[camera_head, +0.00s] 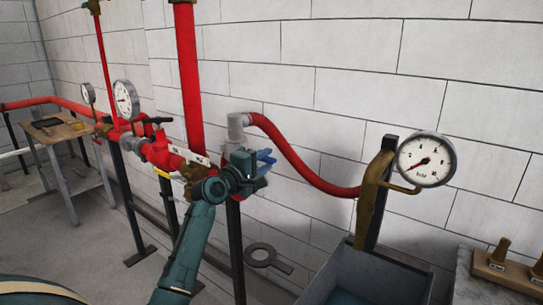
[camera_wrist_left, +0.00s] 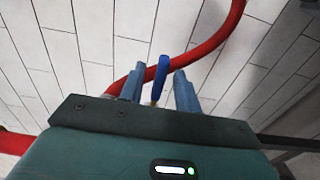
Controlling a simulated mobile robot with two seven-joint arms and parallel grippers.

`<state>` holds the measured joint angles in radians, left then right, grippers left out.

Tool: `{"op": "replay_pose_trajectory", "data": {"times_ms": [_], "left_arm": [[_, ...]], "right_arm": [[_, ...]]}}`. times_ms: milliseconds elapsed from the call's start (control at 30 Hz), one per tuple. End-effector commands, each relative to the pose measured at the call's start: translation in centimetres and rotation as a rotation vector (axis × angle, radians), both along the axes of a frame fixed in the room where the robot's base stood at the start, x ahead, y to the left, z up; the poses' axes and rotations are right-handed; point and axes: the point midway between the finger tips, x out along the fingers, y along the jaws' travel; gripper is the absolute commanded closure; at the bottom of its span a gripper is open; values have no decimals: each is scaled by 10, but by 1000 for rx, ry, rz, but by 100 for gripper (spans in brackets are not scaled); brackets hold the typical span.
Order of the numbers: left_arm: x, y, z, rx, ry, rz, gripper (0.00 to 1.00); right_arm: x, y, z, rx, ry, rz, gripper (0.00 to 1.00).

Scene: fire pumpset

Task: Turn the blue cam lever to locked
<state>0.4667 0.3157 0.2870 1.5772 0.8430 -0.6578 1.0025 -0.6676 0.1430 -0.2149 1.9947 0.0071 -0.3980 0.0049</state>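The blue cam lever (camera_wrist_left: 160,76) shows in the left wrist view, between the two blue-grey fingers of my left gripper (camera_wrist_left: 158,90). The fingers are apart, one on each side of the lever. The lever is close to the right finger, with a wider gap on the left; I cannot tell whether it touches. In the head view my left gripper (camera_head: 264,160) reaches the outlet end of the red pipework, just below the grey hose elbow (camera_head: 236,128). My gripper body hides most of the coupling there. My right gripper is not in view.
A red hose (camera_head: 300,160) runs from the elbow down to a brown nozzle (camera_head: 372,190) beside a large gauge (camera_head: 426,160). A blue-grey tank (camera_head: 372,270) stands below. A red riser pipe (camera_head: 188,70) and gauge (camera_head: 126,99) are left of my gripper. A block wall is behind.

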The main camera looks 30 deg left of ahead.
Motion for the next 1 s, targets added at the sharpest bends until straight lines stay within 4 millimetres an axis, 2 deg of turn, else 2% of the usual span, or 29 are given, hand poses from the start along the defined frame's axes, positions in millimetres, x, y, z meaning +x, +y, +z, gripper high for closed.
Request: {"op": "replay_pose_trajectory", "data": {"times_ms": [100,233,633,1000], "left_arm": [[18,-2,1,-1,0,-1,67],[29,-2,0,-1,0,0,67],[34,-3,-1,1,1,-1,67],[34,-3,-1,1,1,0,98]], "right_arm": [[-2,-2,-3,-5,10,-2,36],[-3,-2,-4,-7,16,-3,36],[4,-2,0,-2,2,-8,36],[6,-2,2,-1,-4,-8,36]]}}
